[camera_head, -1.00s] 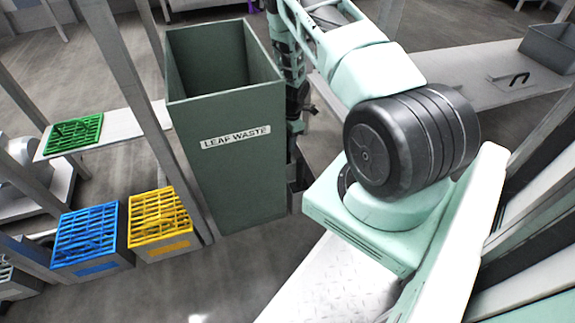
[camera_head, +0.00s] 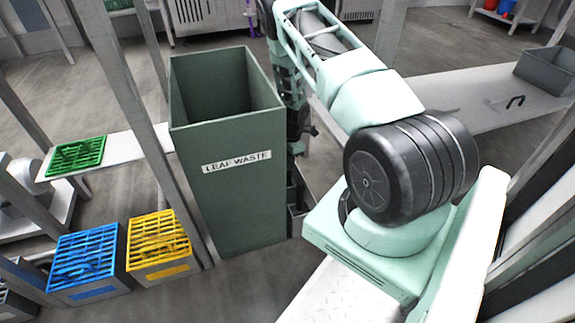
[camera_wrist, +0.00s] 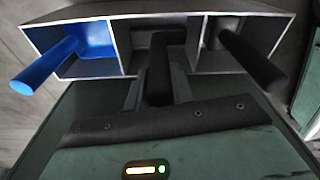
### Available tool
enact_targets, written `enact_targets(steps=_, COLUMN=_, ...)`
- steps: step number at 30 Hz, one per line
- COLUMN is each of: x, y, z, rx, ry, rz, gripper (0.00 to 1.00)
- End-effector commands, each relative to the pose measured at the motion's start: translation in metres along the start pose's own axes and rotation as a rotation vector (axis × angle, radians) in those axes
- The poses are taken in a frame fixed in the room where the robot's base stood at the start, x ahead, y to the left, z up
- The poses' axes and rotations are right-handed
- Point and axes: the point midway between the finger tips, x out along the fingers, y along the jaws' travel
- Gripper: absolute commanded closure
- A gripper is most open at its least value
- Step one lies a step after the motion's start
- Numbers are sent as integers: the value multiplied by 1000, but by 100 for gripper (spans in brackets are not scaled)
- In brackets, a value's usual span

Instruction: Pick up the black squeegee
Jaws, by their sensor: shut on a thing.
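In the wrist view, the black squeegee (camera_wrist: 158,50) is at the middle compartment of a grey three-part holder (camera_wrist: 118,48), its dark handle pointing toward the camera. My gripper (camera_wrist: 158,82) is shut on this handle, one grey finger on each side. I cannot tell whether the squeegee touches the holder's floor. A blue-handled tool (camera_wrist: 48,65) leans out of the left compartment and a dark grey-handled tool (camera_wrist: 252,62) out of the right one. In the head view, the holder (camera_head: 300,222) shows only partly beside the bin, and my fingers cannot be made out.
A tall green bin (camera_head: 235,205) labelled LEAF WASTE stands left of my arm. Blue (camera_head: 85,255) and yellow (camera_head: 158,240) crates sit at lower left. A green rack (camera_head: 77,157) lies on a shelf. A grey box (camera_head: 548,75) is on the right table.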

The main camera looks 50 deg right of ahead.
Motion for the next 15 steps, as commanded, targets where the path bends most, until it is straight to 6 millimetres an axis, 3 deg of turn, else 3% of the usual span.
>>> enact_targets(steps=15, x=-106, y=1, z=-13, rx=-1, ry=-1, rz=2, gripper=99)
